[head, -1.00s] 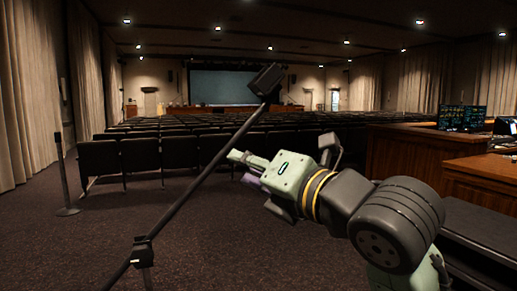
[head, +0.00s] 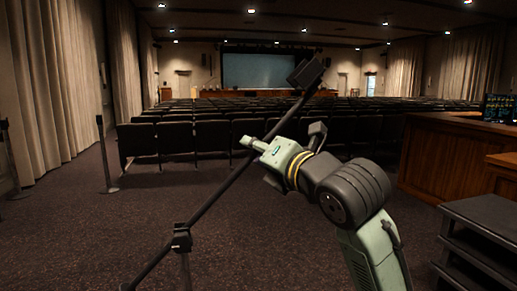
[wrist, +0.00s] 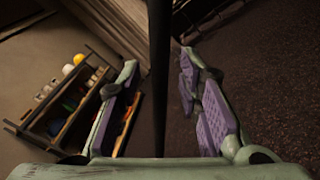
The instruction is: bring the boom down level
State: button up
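The boom (head: 218,192) is a thin dark pole. It slants up to the right from a clamp on its stand (head: 182,240) to a black boxy head (head: 306,73). My gripper (head: 250,150) is at the upper half of the boom, below the head. In the wrist view, the boom (wrist: 160,60) runs between the two purple-padded fingers of my gripper (wrist: 160,100). The fingers are apart, with a gap on each side of the boom. In the head view the far finger is largely hidden.
Rows of dark seats (head: 205,138) stand behind the boom. A wooden desk (head: 440,155) and a dark stepped unit (head: 490,235) are at the right. Thin posts (head: 104,155) stand at the left. The wrist view shows a shelf with small items (wrist: 70,100). Carpet is clear around the stand.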

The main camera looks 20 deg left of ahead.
jog(key=shift+c, duration=0.4)
grip_shut()
dwell(0.4)
